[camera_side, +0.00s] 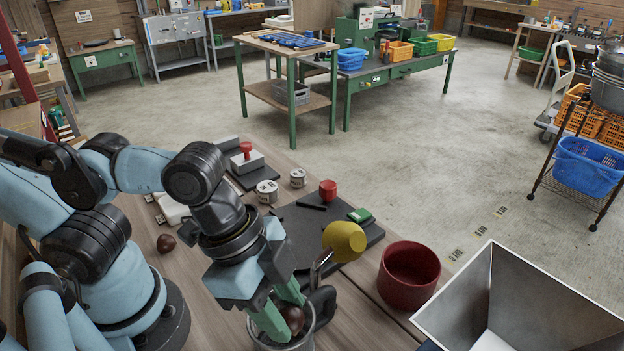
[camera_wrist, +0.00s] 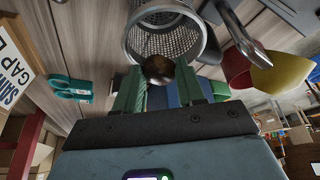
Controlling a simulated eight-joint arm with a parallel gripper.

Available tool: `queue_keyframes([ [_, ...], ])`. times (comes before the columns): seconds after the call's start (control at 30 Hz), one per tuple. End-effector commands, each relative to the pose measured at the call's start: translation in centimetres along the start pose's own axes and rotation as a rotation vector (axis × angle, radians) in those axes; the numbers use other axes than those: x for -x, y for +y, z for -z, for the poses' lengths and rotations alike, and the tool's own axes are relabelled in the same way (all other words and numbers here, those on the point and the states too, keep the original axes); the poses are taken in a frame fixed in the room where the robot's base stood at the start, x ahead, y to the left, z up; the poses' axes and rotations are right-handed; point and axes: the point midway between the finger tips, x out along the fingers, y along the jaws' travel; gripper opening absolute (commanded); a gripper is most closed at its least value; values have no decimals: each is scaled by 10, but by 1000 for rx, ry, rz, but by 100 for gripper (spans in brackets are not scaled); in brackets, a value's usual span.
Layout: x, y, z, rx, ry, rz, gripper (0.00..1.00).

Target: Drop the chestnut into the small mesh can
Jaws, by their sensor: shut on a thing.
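My gripper (camera_side: 281,314) has green fingers and points down in the side view. It is shut on a brown chestnut (camera_side: 294,318), held between the fingertips. The small mesh can (camera_side: 302,342) is right below, partly hidden by the fingers and cut by the bottom edge. The fingertips and chestnut are at its mouth; I cannot tell how deep. In the wrist view, the chestnut (camera_wrist: 158,69) sits between the fingers, in front of the rim of the perforated metal can (camera_wrist: 138,38). A second chestnut (camera_side: 166,242) lies on the bench, left of my gripper.
A dark red pot (camera_side: 408,275) and a large metal hopper (camera_side: 520,300) are further right. A black board (camera_side: 310,232), a red-handled stamp (camera_side: 246,158) and small tins (camera_side: 267,191) lie behind.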

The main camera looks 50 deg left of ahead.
Motion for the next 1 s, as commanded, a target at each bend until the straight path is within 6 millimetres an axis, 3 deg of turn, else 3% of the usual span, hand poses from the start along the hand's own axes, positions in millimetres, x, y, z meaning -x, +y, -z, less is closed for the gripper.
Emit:
queue_keyframes([
  [0.33,-3,0,-1,0,0,0,10],
  [0.37,-3,0,-1,0,0,0,42],
  [0.53,-3,0,-1,0,0,0,68],
  [1.0,4,0,-1,1,0,0,69],
])
